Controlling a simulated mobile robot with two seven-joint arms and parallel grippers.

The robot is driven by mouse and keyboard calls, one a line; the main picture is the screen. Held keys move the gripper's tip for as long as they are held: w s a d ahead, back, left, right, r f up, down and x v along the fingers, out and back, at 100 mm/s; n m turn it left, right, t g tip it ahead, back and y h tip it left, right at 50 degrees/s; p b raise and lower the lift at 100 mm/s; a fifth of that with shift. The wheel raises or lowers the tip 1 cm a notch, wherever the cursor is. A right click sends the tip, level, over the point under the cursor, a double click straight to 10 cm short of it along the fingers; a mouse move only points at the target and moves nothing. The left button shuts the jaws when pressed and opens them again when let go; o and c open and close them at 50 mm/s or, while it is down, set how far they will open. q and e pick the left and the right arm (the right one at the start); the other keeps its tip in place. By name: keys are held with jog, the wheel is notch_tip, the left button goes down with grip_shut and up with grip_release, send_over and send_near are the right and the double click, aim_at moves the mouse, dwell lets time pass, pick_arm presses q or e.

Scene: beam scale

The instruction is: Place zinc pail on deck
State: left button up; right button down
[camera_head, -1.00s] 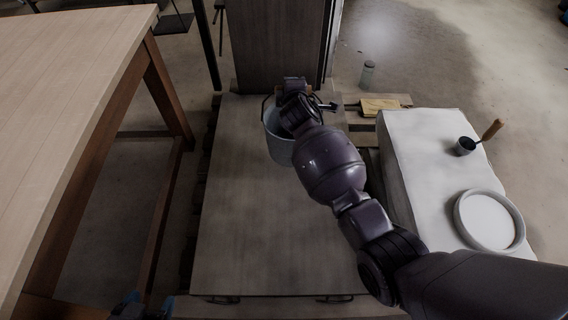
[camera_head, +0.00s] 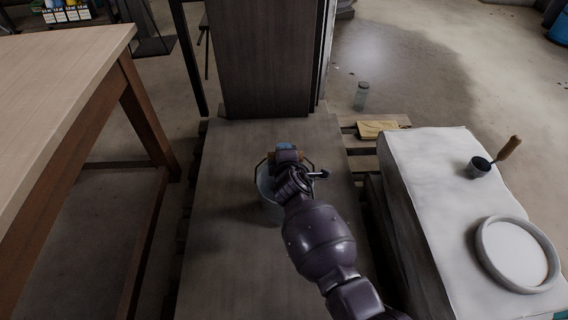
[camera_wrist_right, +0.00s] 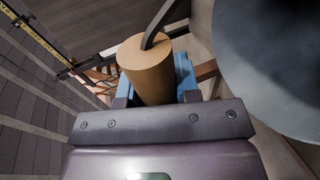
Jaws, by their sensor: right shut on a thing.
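The zinc pail (camera_head: 268,196) is a grey bucket over the broad wooden deck (camera_head: 225,270), partly hidden by my right arm in the head view. My right gripper (camera_head: 286,153) is at the top of the pail, shut on the wooden grip of its wire handle. In the right wrist view the tan round grip (camera_wrist_right: 147,68) sits between the blue finger pads, and the pail's grey side (camera_wrist_right: 280,60) fills the upper right. A dark shadow lies on the deck left of the pail. I cannot tell whether its bottom touches the deck. My left gripper is out of view.
A dark upright column (camera_head: 262,60) stands at the deck's far end. A wooden table (camera_head: 60,85) is at the left. A jar (camera_head: 361,96) stands beyond.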

pick_arm(q)
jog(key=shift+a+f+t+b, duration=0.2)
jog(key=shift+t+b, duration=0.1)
jog(key=shift+b, duration=0.65)
pick_arm(e)
notch_tip(320, 180, down, 4)
jog(key=shift+r, duration=0.1)
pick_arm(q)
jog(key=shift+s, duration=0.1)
pick_arm(e)
jog(key=shift+f, duration=0.2)
jog(key=c, duration=0.8)
grip_release()
pick_arm(q)
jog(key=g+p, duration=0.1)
jog(key=p, duration=0.3)
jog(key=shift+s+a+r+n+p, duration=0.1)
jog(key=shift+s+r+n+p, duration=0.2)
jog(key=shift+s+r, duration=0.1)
pick_arm(e)
jog(key=v, duration=1.2)
jog(key=shift+r, duration=0.2)
